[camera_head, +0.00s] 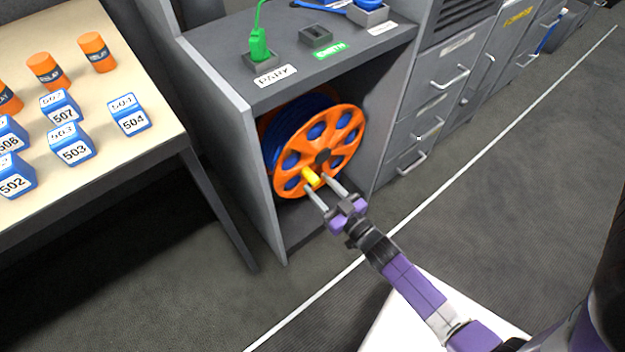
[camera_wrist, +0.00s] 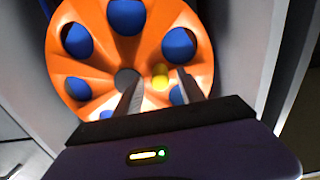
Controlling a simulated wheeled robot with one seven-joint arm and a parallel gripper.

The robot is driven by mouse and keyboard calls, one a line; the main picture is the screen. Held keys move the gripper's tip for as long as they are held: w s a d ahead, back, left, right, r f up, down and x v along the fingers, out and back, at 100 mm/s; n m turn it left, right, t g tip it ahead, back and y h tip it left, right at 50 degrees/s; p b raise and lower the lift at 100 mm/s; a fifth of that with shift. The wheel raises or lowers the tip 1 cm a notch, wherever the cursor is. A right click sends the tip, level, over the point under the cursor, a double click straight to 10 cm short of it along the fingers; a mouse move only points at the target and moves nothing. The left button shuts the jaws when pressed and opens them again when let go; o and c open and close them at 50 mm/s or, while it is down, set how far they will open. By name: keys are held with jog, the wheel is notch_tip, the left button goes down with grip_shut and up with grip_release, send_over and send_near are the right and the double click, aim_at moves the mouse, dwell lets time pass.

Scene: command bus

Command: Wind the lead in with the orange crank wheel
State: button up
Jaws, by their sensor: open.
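The orange crank wheel (camera_head: 345,137) stands upright in the open bay of a grey cabinet, with blue lead (camera_head: 290,118) wound behind it. Its yellow handle (camera_head: 311,177) sticks out near the lower rim. My gripper (camera_head: 322,186) is open at the wheel's lower front, with one finger on each side of the handle. In the wrist view the wheel (camera_wrist: 103,42) fills the upper part, and the yellow handle (camera_wrist: 160,77) lies between the fingers, closer to the right one. I cannot tell whether a finger touches it.
A green plug (camera_head: 259,46) stands in a holder on the cabinet top, its green lead running upward. An empty socket (camera_head: 315,36) is beside it. A table (camera_head: 125,165) with blue numbered blocks and orange cylinders is at left. Drawer handles (camera_head: 411,163) protrude at right. The floor in front is clear.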

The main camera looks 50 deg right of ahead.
jog(key=shift+x, duration=1.55)
jog(key=shift+c, duration=0.2)
grip_shut()
